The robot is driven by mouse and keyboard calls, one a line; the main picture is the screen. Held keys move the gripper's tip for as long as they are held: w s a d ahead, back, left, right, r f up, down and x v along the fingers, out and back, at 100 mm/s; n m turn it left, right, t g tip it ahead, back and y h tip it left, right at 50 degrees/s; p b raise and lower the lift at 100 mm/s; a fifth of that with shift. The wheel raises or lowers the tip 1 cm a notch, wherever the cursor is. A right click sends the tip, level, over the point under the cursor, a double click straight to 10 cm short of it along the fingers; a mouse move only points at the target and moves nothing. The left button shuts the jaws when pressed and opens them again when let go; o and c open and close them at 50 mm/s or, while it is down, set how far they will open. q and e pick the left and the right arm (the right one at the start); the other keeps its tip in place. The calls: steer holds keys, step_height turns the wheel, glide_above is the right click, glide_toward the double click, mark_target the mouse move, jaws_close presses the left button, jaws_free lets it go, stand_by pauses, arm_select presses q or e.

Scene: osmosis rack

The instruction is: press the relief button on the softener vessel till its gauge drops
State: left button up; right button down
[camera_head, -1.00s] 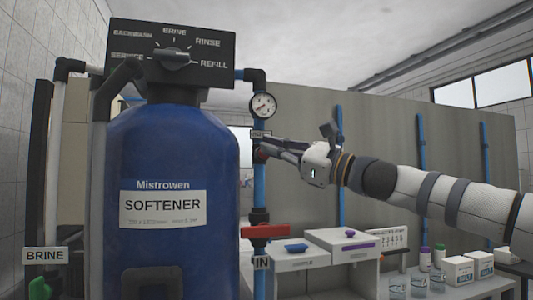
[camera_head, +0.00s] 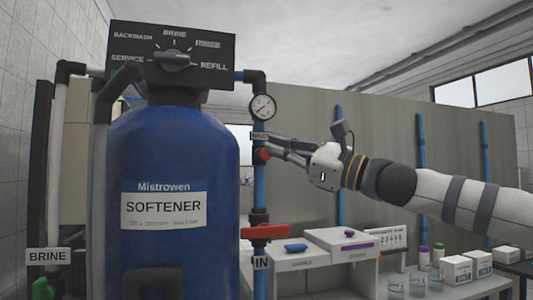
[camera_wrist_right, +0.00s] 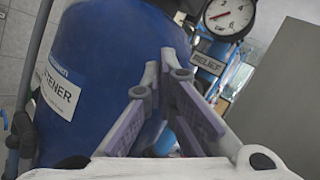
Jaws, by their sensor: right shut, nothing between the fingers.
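The blue softener vessel (camera_head: 170,175) stands at the left of the head view, with a black control head on top. Its round white gauge (camera_head: 262,107) sits on the blue pipe to its right and shows large in the right wrist view (camera_wrist_right: 229,16). The red relief button (camera_head: 261,155) is on that pipe below the gauge, under a small label, which reads RELIEF in the wrist view (camera_wrist_right: 207,63). My right gripper (camera_head: 272,146) is shut and empty, its fingertips close beside the button; contact cannot be told. My left gripper is out of view.
A red valve handle (camera_head: 265,231) is lower on the same pipe, above the IN tag. White cabinets (camera_head: 340,240) with blue and purple items stand to the right, beside jars and boxes. A grey partition (camera_head: 390,160) stands behind.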

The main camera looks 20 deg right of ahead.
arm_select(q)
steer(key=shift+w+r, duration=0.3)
arm_select(e)
steer(key=s, duration=0.3)
